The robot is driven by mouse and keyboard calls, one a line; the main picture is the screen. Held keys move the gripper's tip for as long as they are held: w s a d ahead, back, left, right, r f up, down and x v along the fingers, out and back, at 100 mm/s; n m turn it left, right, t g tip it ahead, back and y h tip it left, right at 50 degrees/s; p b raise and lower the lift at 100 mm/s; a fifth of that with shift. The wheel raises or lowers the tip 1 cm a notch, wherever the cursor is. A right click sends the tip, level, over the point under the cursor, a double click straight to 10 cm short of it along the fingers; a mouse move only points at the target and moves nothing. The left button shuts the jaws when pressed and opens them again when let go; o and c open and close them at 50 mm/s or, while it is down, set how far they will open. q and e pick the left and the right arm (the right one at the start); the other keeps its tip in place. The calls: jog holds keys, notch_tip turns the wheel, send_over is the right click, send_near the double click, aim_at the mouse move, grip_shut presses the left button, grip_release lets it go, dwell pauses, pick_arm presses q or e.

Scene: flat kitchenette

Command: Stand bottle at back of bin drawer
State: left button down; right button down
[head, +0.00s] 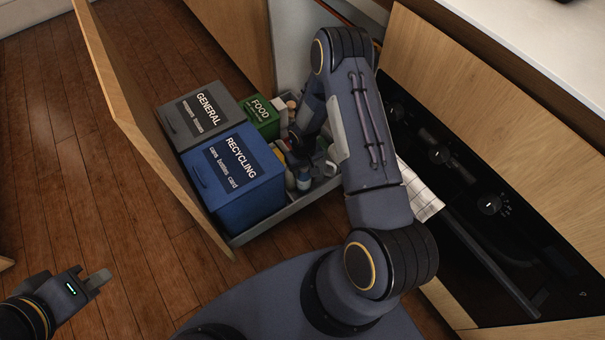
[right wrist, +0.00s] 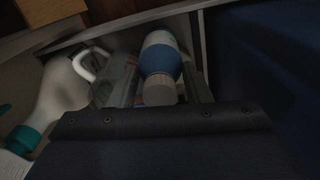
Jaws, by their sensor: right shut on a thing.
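The bin drawer (head: 285,215) is pulled out, with bins on its left and a narrow section on its right. My right gripper (head: 300,166) reaches down into that section, partly hidden by its own arm. In the right wrist view a white bottle with a blue band and pale cap (right wrist: 161,62) lies between the fingers, and the gripper is shut on it.
A white handled bottle with a teal cap (right wrist: 62,92) stands close beside the held bottle. The blue recycling bin (head: 240,195), grey general bin (head: 200,112) and green food bin (head: 262,117) fill the drawer's left. The oven front (head: 470,190) borders the right.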

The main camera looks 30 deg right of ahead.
jog(key=shift+f+b, duration=0.6)
jog(key=shift+f, duration=1.55)
jog(key=c, duration=0.7)
grip_release()
jog(key=shift+c, duration=0.2)
